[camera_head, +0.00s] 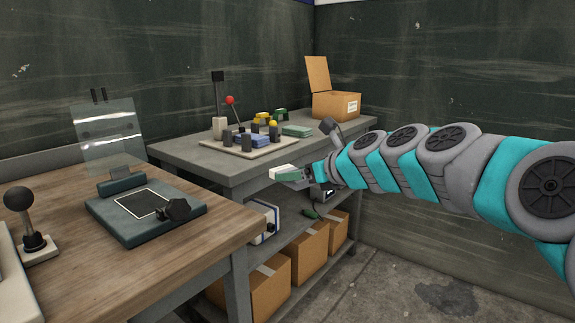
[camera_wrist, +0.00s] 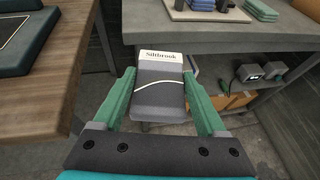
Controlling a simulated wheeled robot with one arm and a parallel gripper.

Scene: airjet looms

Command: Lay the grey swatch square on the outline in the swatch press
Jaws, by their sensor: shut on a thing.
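My gripper (camera_wrist: 159,103) is shut on the grey swatch (camera_wrist: 158,97), a dark grey block with a cream line across it and a white "Siltbrook" label at its far end. In the head view my gripper (camera_head: 305,175) holds the swatch (camera_head: 284,173) in the air, beside the grey bench and to the right of the wooden table. The swatch press (camera_head: 160,224) sits on the wooden table, with a teal base and a white outline (camera_head: 140,203) on a dark plate. Its clear lid (camera_head: 108,135) stands raised. A black knob (camera_head: 174,209) sits at the plate's right corner.
A grey bench (camera_head: 185,156) holds a tray (camera_head: 243,153) of small coloured blocks, green swatches (camera_head: 297,131) and an open cardboard box (camera_head: 337,105). Boxes stand on shelves below. A black ball-topped lever (camera_head: 20,200) stands at the wooden table's left.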

